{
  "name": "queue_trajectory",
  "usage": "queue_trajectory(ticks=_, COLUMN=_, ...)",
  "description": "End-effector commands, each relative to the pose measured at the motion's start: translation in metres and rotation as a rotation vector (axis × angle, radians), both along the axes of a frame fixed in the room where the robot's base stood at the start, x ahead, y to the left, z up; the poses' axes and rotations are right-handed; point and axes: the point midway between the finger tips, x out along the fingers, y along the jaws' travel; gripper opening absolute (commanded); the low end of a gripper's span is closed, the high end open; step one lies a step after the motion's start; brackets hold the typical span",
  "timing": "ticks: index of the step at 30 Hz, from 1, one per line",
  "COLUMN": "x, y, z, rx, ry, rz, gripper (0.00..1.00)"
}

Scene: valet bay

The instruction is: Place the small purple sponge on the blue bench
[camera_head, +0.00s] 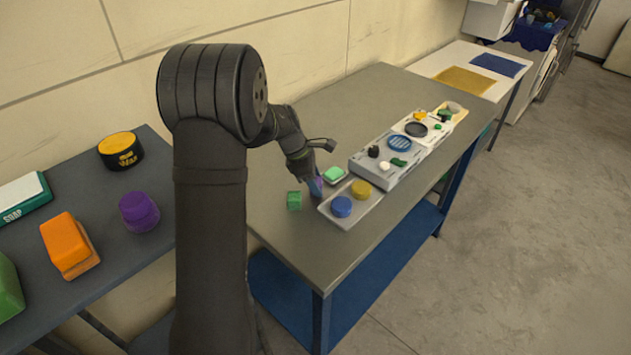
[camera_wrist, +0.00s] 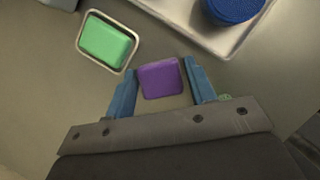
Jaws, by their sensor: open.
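The small purple sponge (camera_wrist: 160,80) lies between the two blue fingers of my gripper (camera_wrist: 160,66) in the wrist view. The fingers are open on either side of it; the right one is very close, and I cannot tell if it touches. In the head view my gripper (camera_head: 316,186) is low over the grey top of the bench with the blue frame (camera_head: 300,245), and a bit of purple sponge (camera_head: 319,192) shows by the fingers. The sponge seems to rest on the bench top, beside a metal tray.
Near the gripper are a green sponge in a dish (camera_head: 334,175), a green block (camera_head: 294,200) and a metal tray (camera_head: 345,216) with blue and yellow round items. A grey caddy (camera_head: 385,178) stands behind. The left table (camera_head: 110,270) holds orange, purple and black-yellow items. The bench's front corner is clear.

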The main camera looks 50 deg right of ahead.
Motion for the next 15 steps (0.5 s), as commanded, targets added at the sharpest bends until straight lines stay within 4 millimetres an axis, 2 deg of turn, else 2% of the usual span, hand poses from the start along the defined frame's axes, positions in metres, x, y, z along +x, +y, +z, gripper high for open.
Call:
queue_trajectory(ticks=5, x=0.007, y=0.006, z=0.024, rx=-0.004, ry=-0.004, rz=0.0, gripper=0.5)
queue_trajectory(ticks=15, x=0.027, y=0.026, z=0.089, rx=-0.002, ry=-0.002, rz=0.001, gripper=0.5)
